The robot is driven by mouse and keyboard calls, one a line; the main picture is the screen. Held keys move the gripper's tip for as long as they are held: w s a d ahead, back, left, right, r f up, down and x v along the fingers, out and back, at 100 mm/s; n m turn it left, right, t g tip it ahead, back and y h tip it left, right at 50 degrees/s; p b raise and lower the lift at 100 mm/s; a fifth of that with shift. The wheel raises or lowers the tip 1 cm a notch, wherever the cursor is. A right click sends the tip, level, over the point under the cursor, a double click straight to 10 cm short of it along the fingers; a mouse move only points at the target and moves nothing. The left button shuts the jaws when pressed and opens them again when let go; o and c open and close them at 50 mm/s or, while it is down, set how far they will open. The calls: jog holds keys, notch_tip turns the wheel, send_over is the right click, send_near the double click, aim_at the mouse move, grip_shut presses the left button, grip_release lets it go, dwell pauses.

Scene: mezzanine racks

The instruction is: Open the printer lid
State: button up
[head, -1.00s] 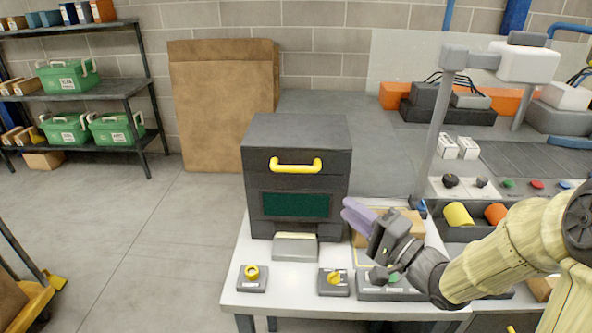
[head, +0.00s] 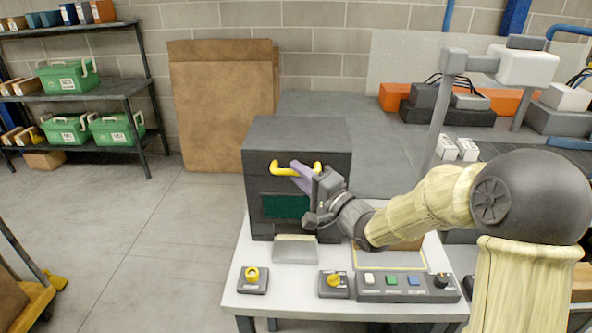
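The printer (head: 262,225) is a dark grey box standing on the white table, with a green screen (head: 282,206) on its front. Its lid (head: 258,165) is the upper part, with a yellow bar handle (head: 278,168) across the front; the lid looks closed. My gripper (head: 298,171) has its purple fingers at the right half of the handle, overlapping it in the head view. Whether the fingers touch the bar or are around it cannot be told. Their gap is too small to make out. The gripper hides part of the handle and the screen's right end.
On the white table (head: 238,302) are a grey tray piece (head: 295,248), two small yellow-knob boxes (head: 253,280) (head: 334,284) and a button panel (head: 405,287). A lamp post (head: 435,115) stands right of the printer.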

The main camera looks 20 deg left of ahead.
jog(key=shift+x, duration=0.8)
grip_shut()
